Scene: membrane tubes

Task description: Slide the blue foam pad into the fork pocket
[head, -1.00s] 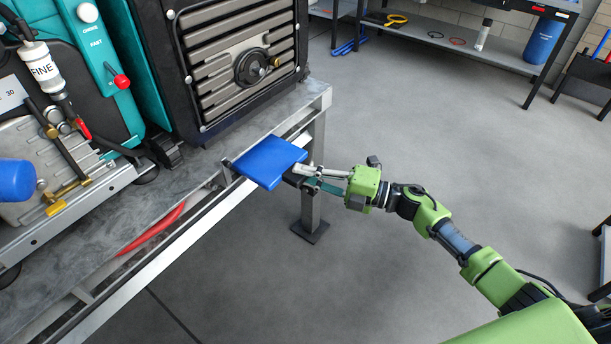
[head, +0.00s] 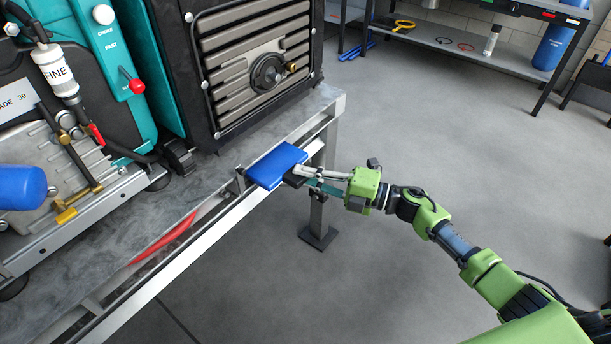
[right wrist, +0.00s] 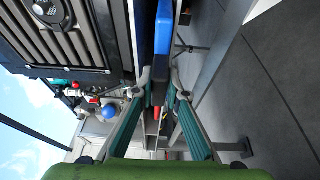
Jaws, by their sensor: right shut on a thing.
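The blue foam pad (head: 276,164) is a flat blue slab at the front edge of the grey bench, near its right corner. My right gripper (head: 299,177) is shut on the pad's near right edge. In the right wrist view the pad (right wrist: 163,40) shows nearly edge-on, beyond the right gripper's fingers (right wrist: 160,93). The fork pocket is not clearly identifiable; an open channel (head: 222,206) runs along the bench's front, beside the pad. I cannot tell whether any of the pad is inside a pocket. My left gripper is not in view.
A black machine with a slatted panel (head: 256,68) stands on the bench behind the pad. A red curved piece (head: 165,238) lies in the front channel. A bench leg (head: 317,215) stands below the pad. The floor (head: 440,140) to the right is clear.

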